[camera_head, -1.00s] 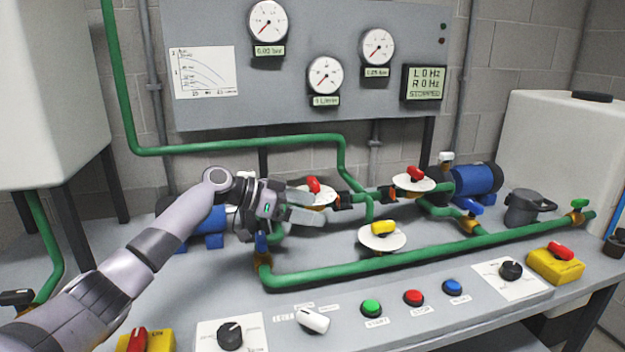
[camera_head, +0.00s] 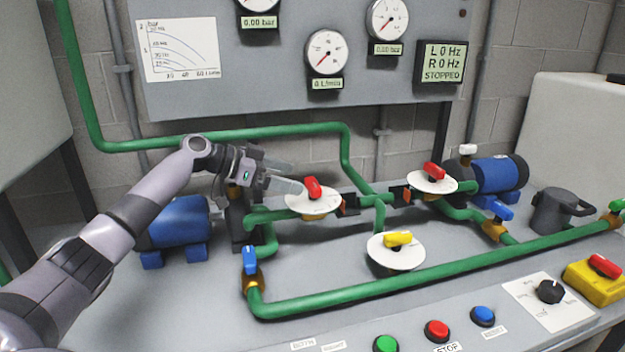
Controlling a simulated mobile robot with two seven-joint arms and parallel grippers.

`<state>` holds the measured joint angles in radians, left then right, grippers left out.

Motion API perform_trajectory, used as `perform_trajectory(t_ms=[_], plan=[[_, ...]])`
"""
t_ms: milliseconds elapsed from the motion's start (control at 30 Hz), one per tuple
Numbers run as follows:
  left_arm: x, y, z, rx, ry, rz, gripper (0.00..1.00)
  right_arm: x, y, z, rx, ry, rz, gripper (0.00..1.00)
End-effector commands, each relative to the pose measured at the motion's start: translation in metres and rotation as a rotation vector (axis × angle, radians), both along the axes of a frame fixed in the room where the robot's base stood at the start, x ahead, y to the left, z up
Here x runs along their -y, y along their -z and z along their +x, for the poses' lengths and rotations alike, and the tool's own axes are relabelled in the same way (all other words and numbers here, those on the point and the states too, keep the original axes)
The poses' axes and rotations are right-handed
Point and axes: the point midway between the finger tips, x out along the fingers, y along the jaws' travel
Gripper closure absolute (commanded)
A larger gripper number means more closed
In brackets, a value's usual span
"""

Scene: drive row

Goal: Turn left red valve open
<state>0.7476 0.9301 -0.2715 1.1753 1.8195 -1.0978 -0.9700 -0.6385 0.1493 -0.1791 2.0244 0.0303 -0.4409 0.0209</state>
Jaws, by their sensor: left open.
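The left red valve (camera_head: 313,187) is a red handle on a white round dial plate (camera_head: 318,208), mounted on the green pipe near the middle of the view. My left gripper (camera_head: 296,178) is open, with its two pale fingers pointing right toward the red handle. The fingertips are just left of the handle, and the near finger overlaps the plate's left edge in the picture. I cannot tell whether it touches. Nothing shows between the fingers. A second red valve (camera_head: 433,171) sits on its own white plate to the right. My right gripper is not in view.
A yellow valve (camera_head: 398,239) on a white plate stands in front. A blue-handled valve (camera_head: 250,260) is at the left pipe corner. Blue motors (camera_head: 178,222) stand left and right. Green pipes (camera_head: 440,276) cross the bench. A gauge panel (camera_head: 270,80) rises behind; its display reads STOPPED.

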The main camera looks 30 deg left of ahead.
Motion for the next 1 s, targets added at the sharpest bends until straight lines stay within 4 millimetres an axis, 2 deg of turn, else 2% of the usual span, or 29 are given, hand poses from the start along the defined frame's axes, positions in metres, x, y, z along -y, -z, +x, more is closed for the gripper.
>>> perform_trajectory(t_ms=[433,833,900,1000], plan=[[0.037,0.022,0.043,0.001,0.001,-0.002,0.04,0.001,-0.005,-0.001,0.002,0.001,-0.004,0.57],[0.042,0.026,0.049,0.001,0.000,0.001,0.04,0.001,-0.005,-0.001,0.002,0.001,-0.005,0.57],[0.042,0.026,0.048,0.001,0.000,0.001,0.27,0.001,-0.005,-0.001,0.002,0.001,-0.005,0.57],[0.042,0.026,0.048,0.001,0.000,0.001,0.56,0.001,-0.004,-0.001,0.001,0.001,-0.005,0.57]])
